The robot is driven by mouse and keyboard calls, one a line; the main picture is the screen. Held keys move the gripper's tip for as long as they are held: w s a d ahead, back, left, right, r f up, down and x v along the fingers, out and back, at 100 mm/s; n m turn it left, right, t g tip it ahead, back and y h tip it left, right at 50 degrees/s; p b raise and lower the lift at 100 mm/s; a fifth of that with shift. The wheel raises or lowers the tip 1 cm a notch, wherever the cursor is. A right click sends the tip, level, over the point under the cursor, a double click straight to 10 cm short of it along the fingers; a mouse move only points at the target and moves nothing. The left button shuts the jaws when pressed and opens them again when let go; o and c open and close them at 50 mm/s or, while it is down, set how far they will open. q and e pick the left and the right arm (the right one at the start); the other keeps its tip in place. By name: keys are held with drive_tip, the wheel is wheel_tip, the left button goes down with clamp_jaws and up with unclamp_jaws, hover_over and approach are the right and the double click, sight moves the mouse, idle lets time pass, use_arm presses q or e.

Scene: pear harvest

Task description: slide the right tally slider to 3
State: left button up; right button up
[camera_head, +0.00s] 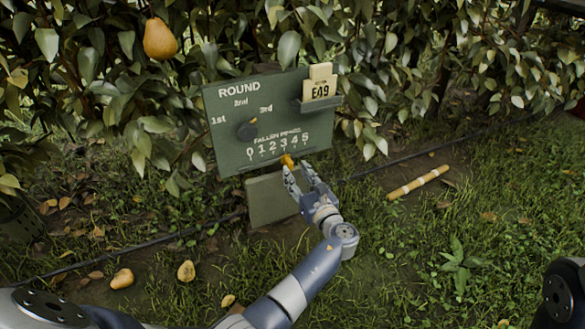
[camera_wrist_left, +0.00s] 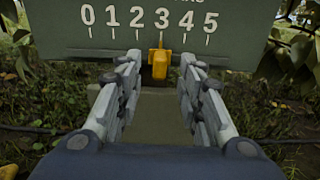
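The tally slider is a small yellow-orange knob (camera_head: 287,160) at the lower edge of a green board (camera_head: 230,130). In the left wrist view the slider (camera_wrist_left: 159,62) sits under the 3 on the row of numbers 0 to 5, its pointer in line with the 3 mark. My left gripper (camera_head: 299,170) is just in front of the board's lower edge. In the left wrist view its fingers (camera_wrist_left: 164,90) are spread open, one on each side of the slider, with visible gaps and nothing held. My right gripper is not in view.
The board also has a round dial (camera_head: 247,129) and a holder with a card marked E49 (camera_head: 321,90). A pear (camera_head: 160,39) hangs at upper left. Fallen fruit (camera_head: 122,278) and a banded stick (camera_head: 418,182) lie on the ground. Leafy hedge stands behind.

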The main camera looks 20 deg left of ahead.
use_arm(q)
drive_tip(key=v, duration=0.3)
idle(0.5)
